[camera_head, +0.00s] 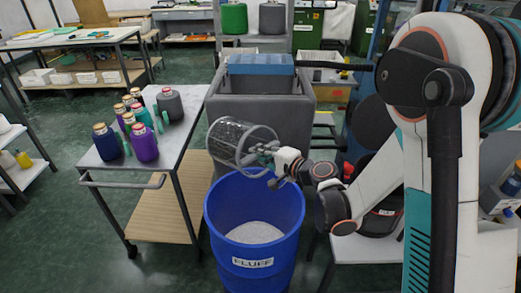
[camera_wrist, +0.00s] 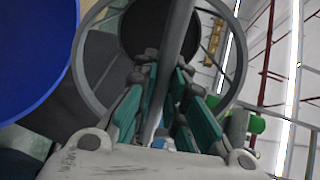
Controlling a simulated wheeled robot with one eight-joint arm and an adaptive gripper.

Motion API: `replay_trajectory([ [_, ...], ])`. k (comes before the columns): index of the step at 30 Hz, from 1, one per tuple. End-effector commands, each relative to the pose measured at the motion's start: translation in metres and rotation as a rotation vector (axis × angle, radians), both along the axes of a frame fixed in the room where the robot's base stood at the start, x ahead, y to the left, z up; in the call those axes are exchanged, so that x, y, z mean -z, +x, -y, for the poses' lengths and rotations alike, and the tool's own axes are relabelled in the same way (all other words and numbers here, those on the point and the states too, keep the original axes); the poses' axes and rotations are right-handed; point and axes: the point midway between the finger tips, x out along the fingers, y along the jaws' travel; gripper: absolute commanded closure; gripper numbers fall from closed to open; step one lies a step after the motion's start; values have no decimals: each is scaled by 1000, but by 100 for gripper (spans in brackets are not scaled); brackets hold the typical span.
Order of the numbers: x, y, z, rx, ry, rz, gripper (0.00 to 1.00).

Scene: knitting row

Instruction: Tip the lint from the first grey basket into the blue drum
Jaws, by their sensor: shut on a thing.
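The grey basket (camera_head: 222,131), a see-through round one, is held in the air over the far rim of the blue drum (camera_head: 252,262), tipped well over on its side. My gripper (camera_head: 266,153) is shut on it at its right side. In the wrist view my gripper's teal fingers (camera_wrist: 163,75) close on a grey bar across the basket's ring (camera_wrist: 92,100). I cannot make out any lint in the basket. The drum stands open, is labelled FLUFF, and has pale grey lint (camera_head: 255,232) inside. Its blue wall also fills the left of the wrist view (camera_wrist: 30,60).
A grey bin (camera_head: 265,110) with a blue block on top stands behind the drum. Open green floor (camera_head: 55,215) lies at the left.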

Motion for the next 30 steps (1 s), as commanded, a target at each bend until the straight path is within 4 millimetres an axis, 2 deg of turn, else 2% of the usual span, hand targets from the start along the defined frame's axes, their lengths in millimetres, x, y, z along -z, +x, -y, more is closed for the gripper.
replay_trajectory([
  [1, -8, 0, -1, -1, -9, -10, 100],
  [30, -59, 0, -1, -2, -212, -227, 100],
])
